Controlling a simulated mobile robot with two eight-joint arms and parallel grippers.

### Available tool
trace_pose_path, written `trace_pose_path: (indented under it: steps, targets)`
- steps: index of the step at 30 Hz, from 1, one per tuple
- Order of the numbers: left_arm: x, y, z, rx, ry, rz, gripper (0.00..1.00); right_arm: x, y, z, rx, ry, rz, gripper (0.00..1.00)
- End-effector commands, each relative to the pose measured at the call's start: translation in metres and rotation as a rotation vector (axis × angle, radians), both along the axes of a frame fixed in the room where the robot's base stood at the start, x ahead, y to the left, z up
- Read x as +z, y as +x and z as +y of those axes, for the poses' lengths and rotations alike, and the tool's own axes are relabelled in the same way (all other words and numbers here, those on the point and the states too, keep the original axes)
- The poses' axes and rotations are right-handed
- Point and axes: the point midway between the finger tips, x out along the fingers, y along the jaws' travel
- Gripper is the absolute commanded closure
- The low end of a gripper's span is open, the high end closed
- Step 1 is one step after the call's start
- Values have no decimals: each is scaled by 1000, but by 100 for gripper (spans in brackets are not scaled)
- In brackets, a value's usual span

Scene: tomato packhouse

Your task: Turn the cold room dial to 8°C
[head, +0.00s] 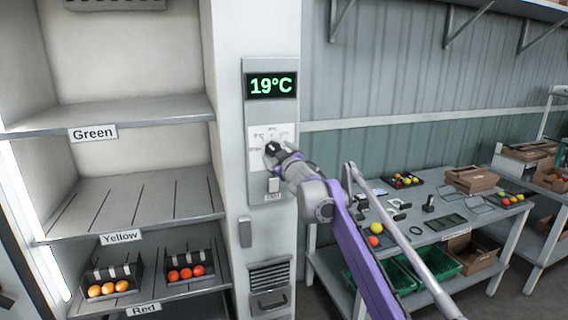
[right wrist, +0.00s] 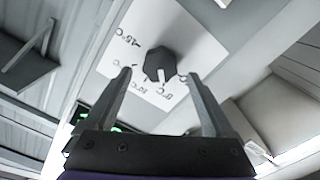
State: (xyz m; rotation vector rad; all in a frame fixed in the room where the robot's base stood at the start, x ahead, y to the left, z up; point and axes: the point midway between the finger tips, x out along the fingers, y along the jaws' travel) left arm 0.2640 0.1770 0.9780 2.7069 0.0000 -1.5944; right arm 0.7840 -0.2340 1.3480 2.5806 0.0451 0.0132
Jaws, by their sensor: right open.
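The cold room dial is a dark, many-sided knob (right wrist: 160,63) on a white label plate in the right wrist view. A pale mark shows at its lower edge there; the plate's lettering is upside down and hard to read. In the head view the dial (head: 271,148) is partly covered by my right gripper (head: 281,150). The gripper is open, its fingertips (right wrist: 157,76) on either side of the knob and just short of it in the wrist view; I cannot tell whether they touch. The green display (head: 271,86) above reads 19°C. My left gripper is not in view.
Below the dial is a small switch (head: 273,185) on the same panel. Shelves (head: 130,195) labelled Green, Yellow and Red stand left, with two small crates of fruit on the lowest. A worktable (head: 440,228) with loose fruit and trays stands right, behind my right arm.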

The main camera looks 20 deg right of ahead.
Motion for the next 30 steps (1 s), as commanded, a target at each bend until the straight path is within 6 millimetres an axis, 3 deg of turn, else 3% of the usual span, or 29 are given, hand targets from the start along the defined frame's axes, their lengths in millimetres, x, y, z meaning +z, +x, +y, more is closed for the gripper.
trace_pose_path:
  steps: [6,12,30]
  targets:
    - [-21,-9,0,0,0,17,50,-5,-42,-2,-2,1,3,12]
    - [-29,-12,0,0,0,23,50,-3,-67,-3,-1,0,2,12]
    - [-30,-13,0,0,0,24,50,-1,-76,-3,-1,1,2,12]
